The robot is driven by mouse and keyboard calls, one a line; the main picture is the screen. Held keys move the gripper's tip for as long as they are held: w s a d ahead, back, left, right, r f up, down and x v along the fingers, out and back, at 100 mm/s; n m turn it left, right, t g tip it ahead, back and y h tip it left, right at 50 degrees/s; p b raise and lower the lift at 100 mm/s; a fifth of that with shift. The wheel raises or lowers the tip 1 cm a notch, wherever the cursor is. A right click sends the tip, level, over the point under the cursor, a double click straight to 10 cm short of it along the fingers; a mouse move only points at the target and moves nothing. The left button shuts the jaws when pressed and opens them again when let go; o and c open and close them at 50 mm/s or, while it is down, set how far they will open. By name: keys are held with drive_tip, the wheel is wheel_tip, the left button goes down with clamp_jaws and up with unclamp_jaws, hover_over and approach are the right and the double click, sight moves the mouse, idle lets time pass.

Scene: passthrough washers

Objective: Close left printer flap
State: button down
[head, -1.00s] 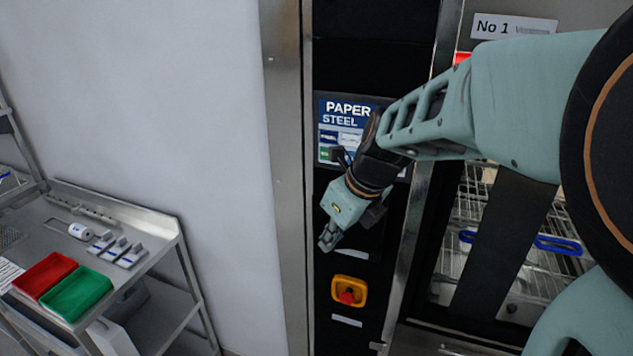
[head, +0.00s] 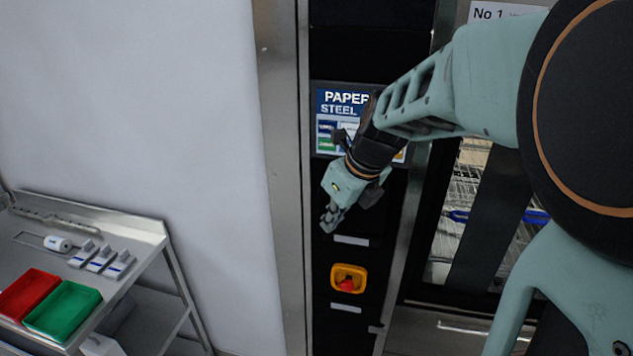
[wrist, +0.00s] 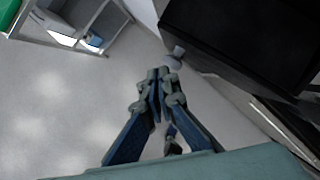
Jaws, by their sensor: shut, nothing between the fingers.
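My gripper (head: 330,218) is in front of the tall black panel (head: 335,330), below the PAPER STEEL screen (head: 336,104). Its fingers are together and empty, and it points down and to the left. It also shows in the wrist view (wrist: 159,76), with its fingertips touching each other over the pale floor. I cannot make out a printer flap clearly in either view. The gripper and wrist cover part of the panel between the screen and a small pale label (head: 351,240).
A yellow switch housing with a red button (head: 348,279) sits low on the panel. At left, a metal cart (head: 140,228) carries a red tray (head: 27,294), a green tray (head: 63,309) and small grey items. A glazed washer door stands at right. The white wall (head: 180,120) is bare.

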drive_tip(key=shift+w+a, duration=0.15)
drive_tip(key=shift+w, duration=0.6)
drive_tip(key=shift+w+a, duration=0.1)
drive_tip(key=shift+w, duration=0.6)
drive_tip(key=shift+s, duration=0.1)
